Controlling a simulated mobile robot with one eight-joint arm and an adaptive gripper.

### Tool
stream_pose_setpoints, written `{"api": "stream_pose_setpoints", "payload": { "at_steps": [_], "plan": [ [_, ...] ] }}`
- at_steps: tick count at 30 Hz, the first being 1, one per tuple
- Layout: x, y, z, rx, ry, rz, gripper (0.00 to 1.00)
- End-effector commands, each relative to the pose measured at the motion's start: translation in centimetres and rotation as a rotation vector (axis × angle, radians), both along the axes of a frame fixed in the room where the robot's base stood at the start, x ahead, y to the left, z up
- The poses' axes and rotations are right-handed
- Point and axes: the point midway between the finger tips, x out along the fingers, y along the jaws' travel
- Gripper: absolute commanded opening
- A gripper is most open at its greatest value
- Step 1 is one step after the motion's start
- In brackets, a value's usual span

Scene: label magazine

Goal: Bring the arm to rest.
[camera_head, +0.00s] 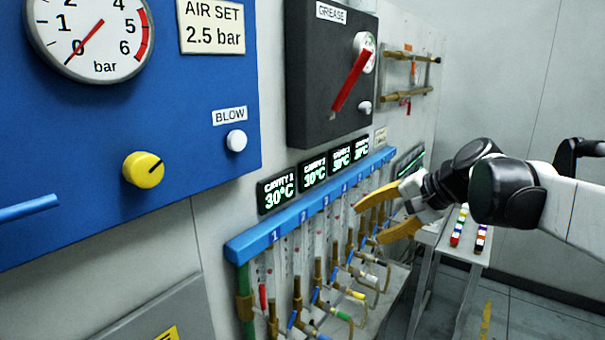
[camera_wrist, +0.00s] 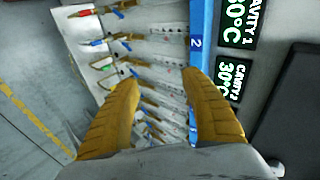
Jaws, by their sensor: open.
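My gripper (camera_head: 378,215) is at the middle right in the head view, in front of the right end of the blue numbered rail. Its two yellow-brown fingers are spread apart with nothing between them. In the wrist view my gripper (camera_wrist: 160,100) shows both fingers apart, with the row of flow tubes and brass valves behind the gap. My white and black arm reaches in from the right edge. I cannot tell how far the fingertips are from the valves.
The blue rail (camera_head: 290,218) carries tubes and coloured hoses below the temperature displays (camera_head: 276,193). A blue panel (camera_head: 110,130) with a gauge (camera_head: 90,35) fills the left. A dark grease box (camera_head: 325,85) juts out. A table (camera_head: 462,243) with coloured pieces stands behind my arm. Floor shows at lower right.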

Motion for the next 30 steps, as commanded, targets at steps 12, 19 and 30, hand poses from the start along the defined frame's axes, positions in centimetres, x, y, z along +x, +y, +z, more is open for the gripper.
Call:
{"api": "stream_pose_setpoints", "payload": {
  "at_steps": [12,19,30],
  "plan": [
    [-20.4,-1.6,-24.0,-0.684,-0.136,0.240,0.54],
    [-24.5,-3.3,-29.9,-0.869,-0.182,0.317,0.54],
    [-24.8,-3.5,-30.1,-0.891,-0.188,0.326,0.54]
  ]
}}
